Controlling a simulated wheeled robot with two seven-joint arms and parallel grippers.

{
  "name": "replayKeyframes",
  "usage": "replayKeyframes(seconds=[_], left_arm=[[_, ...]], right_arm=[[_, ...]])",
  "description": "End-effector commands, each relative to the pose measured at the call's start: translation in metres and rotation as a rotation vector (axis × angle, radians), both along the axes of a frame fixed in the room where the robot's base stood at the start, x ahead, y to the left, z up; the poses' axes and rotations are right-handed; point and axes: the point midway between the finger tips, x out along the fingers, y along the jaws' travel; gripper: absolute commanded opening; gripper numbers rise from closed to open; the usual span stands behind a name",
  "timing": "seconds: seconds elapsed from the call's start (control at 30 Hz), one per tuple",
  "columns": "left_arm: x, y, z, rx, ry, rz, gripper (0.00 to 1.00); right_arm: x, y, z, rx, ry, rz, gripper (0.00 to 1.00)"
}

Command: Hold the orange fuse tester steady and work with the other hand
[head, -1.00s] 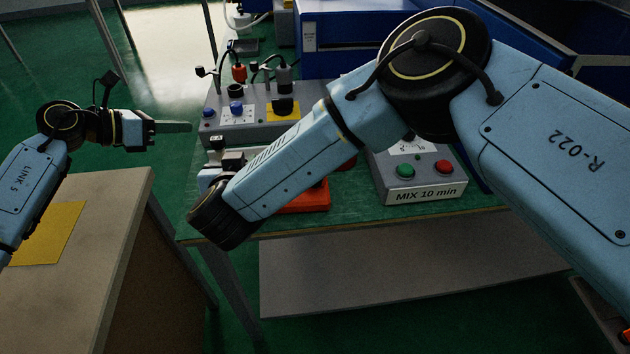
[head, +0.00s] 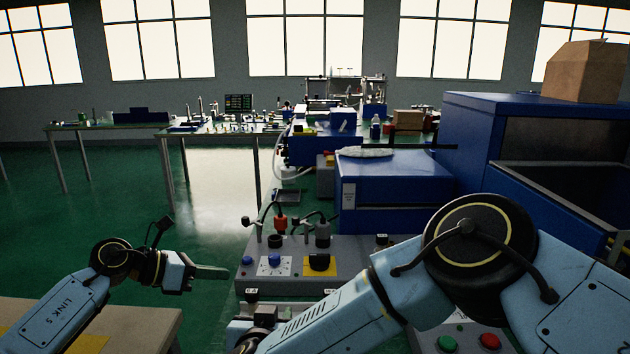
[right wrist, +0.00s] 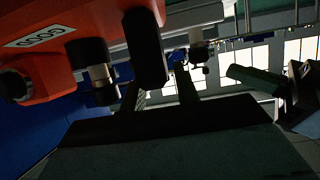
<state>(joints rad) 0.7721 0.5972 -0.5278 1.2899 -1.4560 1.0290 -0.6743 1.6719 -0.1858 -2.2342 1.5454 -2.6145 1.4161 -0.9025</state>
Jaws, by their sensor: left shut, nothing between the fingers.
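The orange fuse tester (right wrist: 85,35) fills the upper left of the right wrist view. It has a white label reading GOOD and dark round parts. In the head view it is hidden behind my right arm or below the picture. My right gripper (right wrist: 160,88) shows two dark fingers apart, with nothing seen between them, below and right of the tester. In the head view it is hidden. My left gripper (head: 210,272) is shut and empty, in the air left of the grey control box.
The grey control box (head: 300,287) with knobs and a yellow plate stands on the bench. A box with green and red buttons (head: 465,342) is partly behind my right arm. Blue cabinets (head: 395,195) stand behind. A beige table (head: 140,318) is at lower left.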

Motion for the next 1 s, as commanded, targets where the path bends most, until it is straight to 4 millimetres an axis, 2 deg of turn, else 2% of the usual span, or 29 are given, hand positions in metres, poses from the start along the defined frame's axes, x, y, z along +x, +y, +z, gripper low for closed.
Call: replayKeyframes(seconds=[0.07,0.27,0.63,0.77,1.0], left_arm=[[0.000,0.000,0.000,0.000,0.000,0.000,0.00],[0.000,0.000,0.000,0.000,0.000,0.000,0.00],[0.000,0.000,0.000,0.000,0.000,0.000,0.00],[0.000,0.000,0.000,0.000,0.000,0.000,0.00],[0.000,0.000,0.000,0.000,0.000,0.000,0.00]], right_arm=[[0.000,0.000,0.000,0.000,0.000,0.000,0.31],[0.000,0.000,-0.001,0.000,0.001,0.000,0.56],[-0.006,0.001,0.002,0.000,0.002,0.002,0.56],[-0.023,0.002,0.009,0.000,0.002,0.004,0.56],[-0.071,0.004,0.029,-0.001,0.002,0.006,0.56]])
